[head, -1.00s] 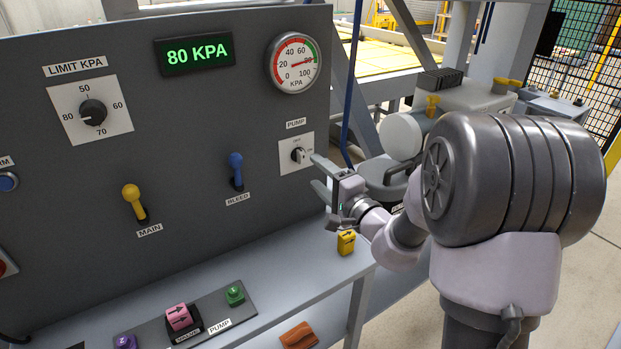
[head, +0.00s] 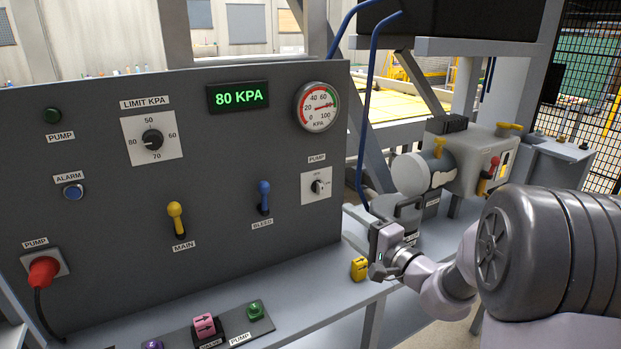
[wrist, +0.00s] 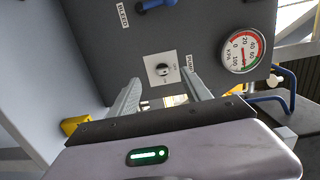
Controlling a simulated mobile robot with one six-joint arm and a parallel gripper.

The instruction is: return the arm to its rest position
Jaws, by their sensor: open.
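My gripper (head: 366,218) is at the right end of the grey control panel, above the bench. Its two fingers (wrist: 160,92) are apart in the wrist view, with nothing between them. They point toward the panel's PUMP rotary switch (head: 317,187), which also shows in the wrist view (wrist: 162,70). The fingers look apart from the switch. My arm comes in from the right of the head view.
The panel holds a LIMIT KPA knob (head: 152,141), yellow MAIN lever (head: 176,220), blue BLEED lever (head: 264,198) and round gauge (head: 317,107). The display (head: 238,96) reads 80 KPA. A yellow block (head: 359,269) sits on the bench. Pump equipment (head: 470,160) stands behind my gripper.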

